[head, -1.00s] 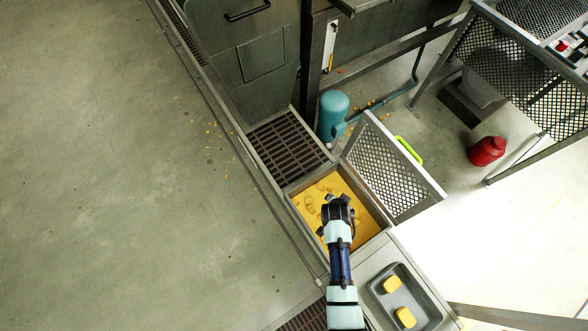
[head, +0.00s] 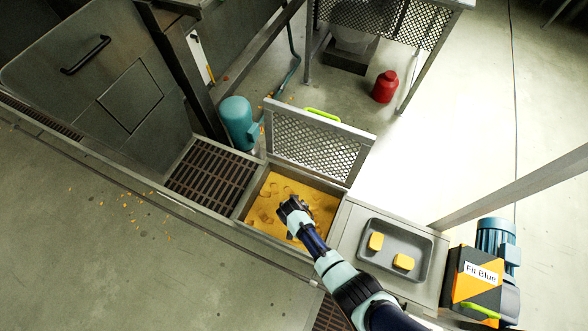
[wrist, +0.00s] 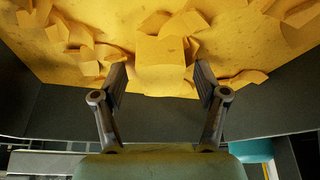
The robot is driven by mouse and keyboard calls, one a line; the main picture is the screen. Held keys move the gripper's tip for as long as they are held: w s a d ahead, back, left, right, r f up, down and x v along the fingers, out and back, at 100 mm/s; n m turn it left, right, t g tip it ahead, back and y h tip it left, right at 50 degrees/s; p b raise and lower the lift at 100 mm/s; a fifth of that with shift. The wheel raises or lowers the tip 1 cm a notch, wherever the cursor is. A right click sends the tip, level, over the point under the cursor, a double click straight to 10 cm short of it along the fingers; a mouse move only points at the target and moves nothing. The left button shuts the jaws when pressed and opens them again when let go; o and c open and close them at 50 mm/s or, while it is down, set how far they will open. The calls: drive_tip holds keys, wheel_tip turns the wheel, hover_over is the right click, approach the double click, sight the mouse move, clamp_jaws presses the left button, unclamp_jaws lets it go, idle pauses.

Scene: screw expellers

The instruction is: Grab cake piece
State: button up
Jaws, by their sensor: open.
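Several yellow cake pieces lie in and on the yellow material in the pit (head: 322,205). My gripper (wrist: 160,82) is open and empty, with one finger on each side of the picture. A grey tray (head: 417,242) to the right of the pit holds two yellow cake pieces, one at the left (head: 376,241) and one at the right (head: 403,261).
A mesh lid (head: 315,148) stands raised at the pit's back edge. A brown floor grate (head: 212,178) is to the left, with a teal cylinder (head: 236,121) behind it. Dark pit walls (wrist: 20,85) flank my fingers.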

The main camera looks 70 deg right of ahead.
drive_tip(key=shift+f, duration=0.15)
drive_tip(key=c, duration=1.2)
drive_tip(key=shift+c, duration=0.2)
wheel_tip(320, 180, up, 20)
drive_tip(key=p, duration=1.2)
